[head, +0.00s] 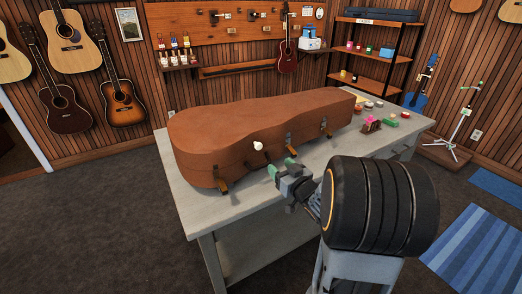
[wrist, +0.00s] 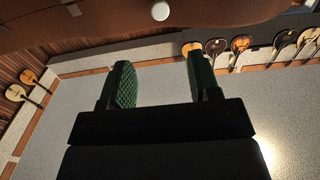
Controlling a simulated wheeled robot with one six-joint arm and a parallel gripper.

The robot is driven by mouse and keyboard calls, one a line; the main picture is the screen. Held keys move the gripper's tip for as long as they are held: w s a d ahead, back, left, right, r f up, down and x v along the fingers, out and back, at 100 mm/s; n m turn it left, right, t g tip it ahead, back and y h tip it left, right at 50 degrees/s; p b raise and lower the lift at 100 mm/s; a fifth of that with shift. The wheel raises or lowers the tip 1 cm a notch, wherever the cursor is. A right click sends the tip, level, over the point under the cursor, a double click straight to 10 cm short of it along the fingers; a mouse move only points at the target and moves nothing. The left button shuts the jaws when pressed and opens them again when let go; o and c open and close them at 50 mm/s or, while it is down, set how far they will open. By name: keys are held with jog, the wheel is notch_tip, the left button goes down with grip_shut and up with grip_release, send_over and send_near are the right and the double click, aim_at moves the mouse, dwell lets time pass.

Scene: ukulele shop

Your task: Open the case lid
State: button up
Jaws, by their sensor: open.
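The brown case (head: 235,125) lies on the grey workbench (head: 195,205) with its lid down. A round white knob (head: 258,146) sticks out from its near side. Several latches, such as one dark-and-orange latch (head: 291,150), sit along the near edge. My gripper (head: 280,172) is in front of the case, just below and right of the knob, apart from it. In the wrist view, my gripper (wrist: 158,62) is open and empty, its green pads spread. The knob (wrist: 160,11) and the case's side (wrist: 90,22) show at the top edge, beyond the fingertips.
Small coloured items, including a pink one (head: 371,123), sit at the bench's right end. A pegboard (head: 235,30) and shelf rack (head: 370,65) stand behind. Guitars (head: 70,40) hang on the left wall. A music stand (head: 462,125) is at the right. Floor at left is clear.

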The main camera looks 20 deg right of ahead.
aim_at(259, 146)
jog(key=w, duration=0.4)
jog(key=w+a, duration=0.1)
jog(key=w, duration=0.7)
jog(key=shift+w+a+p, duration=0.3)
jog(key=shift+p, duration=0.1)
jog(key=shift+c, duration=0.4)
grip_shut()
